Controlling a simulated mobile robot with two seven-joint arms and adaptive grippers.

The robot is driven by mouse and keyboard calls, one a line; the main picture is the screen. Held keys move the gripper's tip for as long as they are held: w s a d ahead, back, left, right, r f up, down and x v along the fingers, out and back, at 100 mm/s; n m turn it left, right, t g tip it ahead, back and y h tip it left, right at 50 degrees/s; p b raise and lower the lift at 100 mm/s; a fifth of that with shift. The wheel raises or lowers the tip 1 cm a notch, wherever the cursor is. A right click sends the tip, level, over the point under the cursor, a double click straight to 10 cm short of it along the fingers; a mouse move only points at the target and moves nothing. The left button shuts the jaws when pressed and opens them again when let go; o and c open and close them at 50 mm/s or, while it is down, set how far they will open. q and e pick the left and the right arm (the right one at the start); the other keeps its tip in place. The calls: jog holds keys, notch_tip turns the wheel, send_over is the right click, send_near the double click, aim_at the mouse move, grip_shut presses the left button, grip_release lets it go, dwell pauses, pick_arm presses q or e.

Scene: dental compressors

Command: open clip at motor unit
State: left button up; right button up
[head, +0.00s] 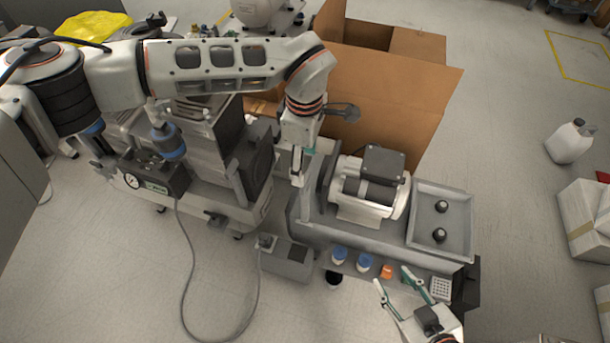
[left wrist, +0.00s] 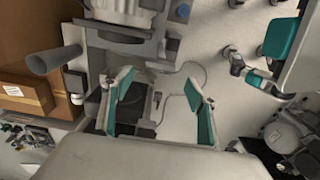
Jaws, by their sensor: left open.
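The motor unit (head: 368,187), a white cylindrical motor with a dark box on top, sits on a grey bench right of my left gripper in the head view. My left gripper (head: 303,165) points down beside the motor's left end, apart from it. In the left wrist view its two teal-padded fingers (left wrist: 160,100) are spread with nothing between them. I cannot make out the clip for certain in either view. My right gripper (head: 393,278) is at the bench's front edge, its teal fingers apart and empty.
A grey tray (head: 456,206) with two dark round parts lies right of the motor. Blue-capped jars (head: 339,255), an orange part (head: 386,271) and a white rack (head: 440,288) line the front shelf. An open cardboard box (head: 400,85) stands behind. A compressor cart (head: 235,200) stands left.

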aim_at(305, 180)
pick_arm(q)
notch_tip(305, 180, down, 7)
jog(key=shift+d+r+b, duration=0.1)
jog(key=shift+r+b, duration=0.05)
jog(key=shift+b, duration=0.55)
jog(key=c, duration=1.1)
